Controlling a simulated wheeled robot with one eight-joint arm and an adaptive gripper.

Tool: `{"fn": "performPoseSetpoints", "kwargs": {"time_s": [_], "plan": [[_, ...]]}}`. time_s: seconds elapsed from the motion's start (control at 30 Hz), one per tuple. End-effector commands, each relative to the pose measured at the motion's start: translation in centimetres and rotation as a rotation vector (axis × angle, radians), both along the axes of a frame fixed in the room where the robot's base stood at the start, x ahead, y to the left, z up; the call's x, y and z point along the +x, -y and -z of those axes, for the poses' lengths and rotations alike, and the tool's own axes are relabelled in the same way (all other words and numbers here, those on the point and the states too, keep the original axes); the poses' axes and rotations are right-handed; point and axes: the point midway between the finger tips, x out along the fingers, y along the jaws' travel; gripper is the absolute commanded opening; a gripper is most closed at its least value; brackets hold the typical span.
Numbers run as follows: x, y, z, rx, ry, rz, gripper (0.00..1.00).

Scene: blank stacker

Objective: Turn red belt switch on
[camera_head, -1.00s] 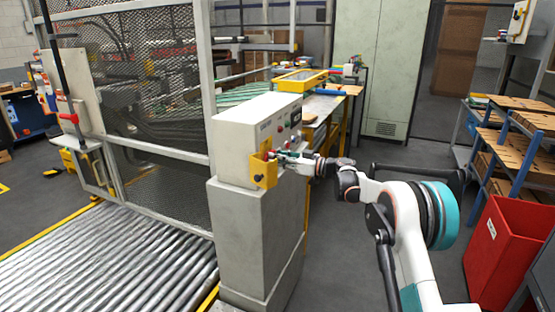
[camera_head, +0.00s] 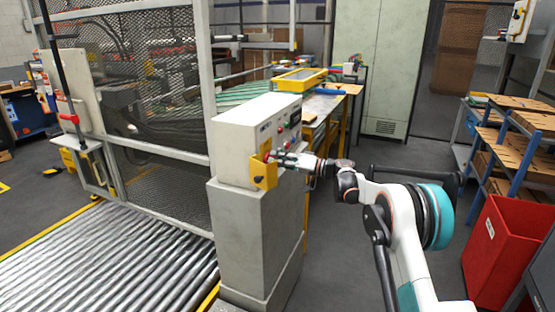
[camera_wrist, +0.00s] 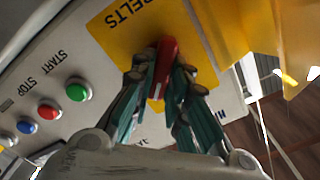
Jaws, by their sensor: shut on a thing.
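The red belt switch (camera_wrist: 165,62) is a red lever on a yellow plate marked BELTS (camera_wrist: 120,30), seen in the wrist view. My gripper (camera_wrist: 163,82) is shut on the red switch, with one green finger on each side of it. In the head view my gripper (camera_head: 278,158) is at the side of the grey control box (camera_head: 240,137), beside its yellow bracket (camera_head: 263,173). The switch is too small there to tell its position. Part of the lever's lower end is hidden between the fingers.
On the same panel are a green button (camera_wrist: 78,92), a red button (camera_wrist: 49,110) and a blue button (camera_wrist: 26,127). A roller conveyor (camera_head: 110,260) lies left of the box's pedestal (camera_head: 245,225). A red bin (camera_head: 505,250) and a shelf rack (camera_head: 510,130) stand right. Grey floor is clear between.

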Motion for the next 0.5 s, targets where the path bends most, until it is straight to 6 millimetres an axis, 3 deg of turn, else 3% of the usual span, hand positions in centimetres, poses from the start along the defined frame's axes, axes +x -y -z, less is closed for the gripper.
{"fn": "performPoseSetpoints", "kwargs": {"time_s": [0.5], "plan": [[0.21,0.16,0.25,0.164,-0.451,0.002,0.0]]}}
